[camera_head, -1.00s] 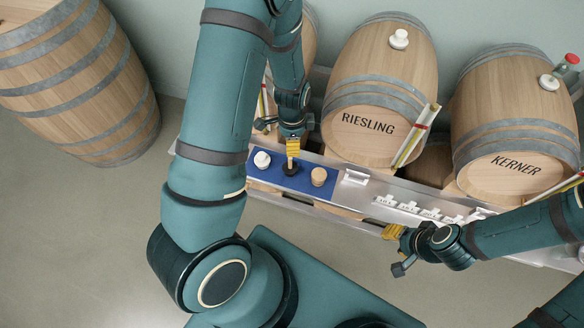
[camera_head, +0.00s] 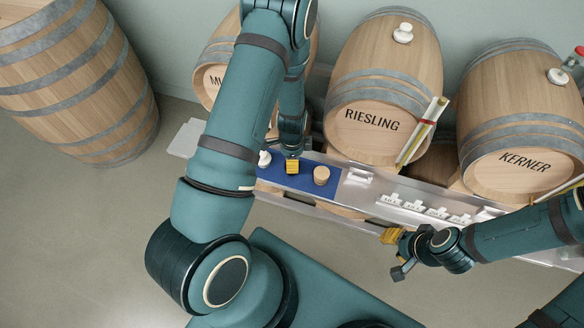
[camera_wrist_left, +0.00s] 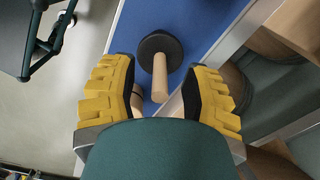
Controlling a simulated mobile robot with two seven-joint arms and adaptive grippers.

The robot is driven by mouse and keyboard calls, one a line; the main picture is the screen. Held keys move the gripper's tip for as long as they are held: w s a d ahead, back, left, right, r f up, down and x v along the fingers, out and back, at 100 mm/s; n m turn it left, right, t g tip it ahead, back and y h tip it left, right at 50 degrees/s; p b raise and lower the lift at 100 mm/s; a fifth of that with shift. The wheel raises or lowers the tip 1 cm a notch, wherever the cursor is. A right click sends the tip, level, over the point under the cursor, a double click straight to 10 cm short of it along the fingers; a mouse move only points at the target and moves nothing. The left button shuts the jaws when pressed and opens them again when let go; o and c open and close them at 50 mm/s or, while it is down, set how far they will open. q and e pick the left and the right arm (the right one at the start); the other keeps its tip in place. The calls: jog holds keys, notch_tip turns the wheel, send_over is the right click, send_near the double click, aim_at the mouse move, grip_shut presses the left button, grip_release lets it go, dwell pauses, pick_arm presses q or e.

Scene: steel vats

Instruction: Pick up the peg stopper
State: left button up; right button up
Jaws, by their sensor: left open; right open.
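The peg stopper (camera_wrist_left: 159,47), a dark round head with a pale wooden peg, lies on the blue mat (camera_wrist_left: 204,18) in the left wrist view. My left gripper (camera_wrist_left: 163,68) is open, with its yellow fingers on either side of the peg and a visible gap to each. In the head view, my left gripper (camera_head: 292,167) is over the blue mat (camera_head: 300,184) and hides the peg stopper. My right gripper (camera_head: 393,250) is open and empty, in front of the bench at the right.
A white stopper (camera_head: 264,159) and a wooden cork stopper (camera_head: 321,175) stand left and right of my left gripper. The steel bench (camera_head: 352,196) carries white labels (camera_head: 425,209). Barrels marked Riesling (camera_head: 383,85) and Kerner (camera_head: 520,110) stand behind.

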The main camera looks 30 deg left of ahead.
pick_arm(q)
jog(key=shift+f, duration=0.6)
grip_shut()
jog(key=shift+r, duration=0.15)
